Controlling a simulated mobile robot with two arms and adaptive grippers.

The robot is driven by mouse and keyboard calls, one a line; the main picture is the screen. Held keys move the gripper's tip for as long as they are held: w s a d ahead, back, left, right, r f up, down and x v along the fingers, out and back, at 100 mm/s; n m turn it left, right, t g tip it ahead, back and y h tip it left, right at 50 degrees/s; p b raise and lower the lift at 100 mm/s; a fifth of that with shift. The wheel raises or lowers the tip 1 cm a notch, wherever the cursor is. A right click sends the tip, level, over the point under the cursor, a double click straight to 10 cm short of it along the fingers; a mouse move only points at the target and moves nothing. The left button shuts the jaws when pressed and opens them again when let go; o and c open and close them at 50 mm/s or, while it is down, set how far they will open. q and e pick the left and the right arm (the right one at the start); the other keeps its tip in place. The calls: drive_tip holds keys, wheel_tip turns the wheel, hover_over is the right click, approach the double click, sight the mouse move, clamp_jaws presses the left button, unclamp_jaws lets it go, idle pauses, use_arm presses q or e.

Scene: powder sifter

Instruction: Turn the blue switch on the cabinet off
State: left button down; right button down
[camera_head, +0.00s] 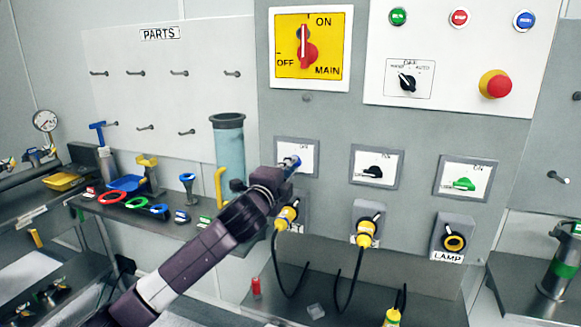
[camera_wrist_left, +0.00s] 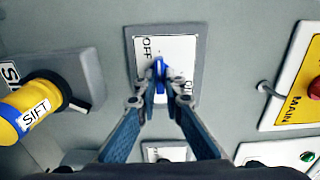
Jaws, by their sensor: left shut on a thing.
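The blue switch (camera_head: 294,161) sits on a white plate with a grey frame on the cabinet front, left of a black switch (camera_head: 373,172) and a green switch (camera_head: 464,184). My left gripper (camera_head: 286,168) reaches it from the lower left and hides part of it. In the left wrist view, the blue switch (camera_wrist_left: 160,74) stands between the two fingertips, and my left gripper (camera_wrist_left: 160,92) is shut on it. The plate (camera_wrist_left: 181,50) shows OFF at its upper left and ON at its lower right. My right gripper is not in view.
Below the switches are yellow plugs (camera_head: 366,232) with hanging black cables and a LAMP socket (camera_head: 453,240). Above is the yellow MAIN switch panel (camera_head: 329,50). A red emergency button (camera_head: 495,84) is at upper right. A shelf with coloured parts stands left, beside a blue-grey cylinder (camera_head: 229,142).

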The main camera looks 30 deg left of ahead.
use_arm(q)
drive_tip(key=c, duration=2)
unclamp_jaws()
drive_tip(key=shift+a, duration=0.1)
drive_tip(key=shift+c, duration=0.2)
drive_tip(key=shift+s, duration=0.1)
drive_tip(key=v, duration=1.2)
